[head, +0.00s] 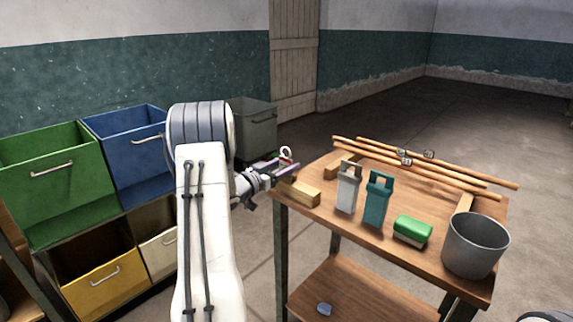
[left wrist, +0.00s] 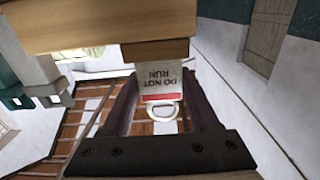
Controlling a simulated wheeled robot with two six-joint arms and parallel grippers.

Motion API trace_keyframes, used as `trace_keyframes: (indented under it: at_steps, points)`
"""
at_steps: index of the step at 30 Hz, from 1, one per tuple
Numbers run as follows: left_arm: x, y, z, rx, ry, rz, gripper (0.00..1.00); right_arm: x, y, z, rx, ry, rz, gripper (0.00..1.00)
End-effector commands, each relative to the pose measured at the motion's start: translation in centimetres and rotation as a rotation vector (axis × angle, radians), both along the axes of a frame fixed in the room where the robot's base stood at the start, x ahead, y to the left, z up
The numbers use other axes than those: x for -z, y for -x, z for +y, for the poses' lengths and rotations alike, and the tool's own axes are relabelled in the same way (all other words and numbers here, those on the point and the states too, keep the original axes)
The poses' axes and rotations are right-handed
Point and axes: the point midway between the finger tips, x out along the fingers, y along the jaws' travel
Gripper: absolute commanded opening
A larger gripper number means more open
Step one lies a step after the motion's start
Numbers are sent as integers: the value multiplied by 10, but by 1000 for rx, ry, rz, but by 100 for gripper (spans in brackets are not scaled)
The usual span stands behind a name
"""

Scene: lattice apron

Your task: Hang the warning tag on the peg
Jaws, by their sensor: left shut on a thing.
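The warning tag (left wrist: 160,82) is white with a red band and a white ring, and reads "DO NOT RUN" upside down in the left wrist view. My left gripper (left wrist: 160,115) is shut on it, with the ring between the dark fingers. In the head view the gripper (head: 284,169) is beside the cart's left corner, and the tag's ring (head: 286,153) stands up above the fingers. A wooden block (left wrist: 110,30) hides part of the tag in the left wrist view. I cannot make out a peg. My right gripper is out of view.
The wooden block (head: 300,191) lies at the near left corner of the cart top (head: 372,235). Grey (head: 347,190) and teal (head: 378,192) holders, a green-topped block (head: 412,230), a metal bucket (head: 474,245) and long wooden rods (head: 430,166) are there. Coloured bins (head: 60,185) stand left.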

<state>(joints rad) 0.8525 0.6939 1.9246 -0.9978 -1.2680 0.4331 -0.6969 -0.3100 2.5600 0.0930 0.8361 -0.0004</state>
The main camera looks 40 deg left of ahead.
Motion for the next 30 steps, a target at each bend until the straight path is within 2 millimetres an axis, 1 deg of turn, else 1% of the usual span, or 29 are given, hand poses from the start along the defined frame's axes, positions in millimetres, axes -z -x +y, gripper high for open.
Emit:
trace_keyframes:
  at_steps: [1, 21, 30]
  points:
    - [-4, 0, 0, 0, 0, 0, 12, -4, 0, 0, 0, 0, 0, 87]
    - [-31, 0, 0, 0, 0, 0, 12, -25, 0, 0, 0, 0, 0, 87]
    - [-34, 0, 0, 0, 0, 0, 12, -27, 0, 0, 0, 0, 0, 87]
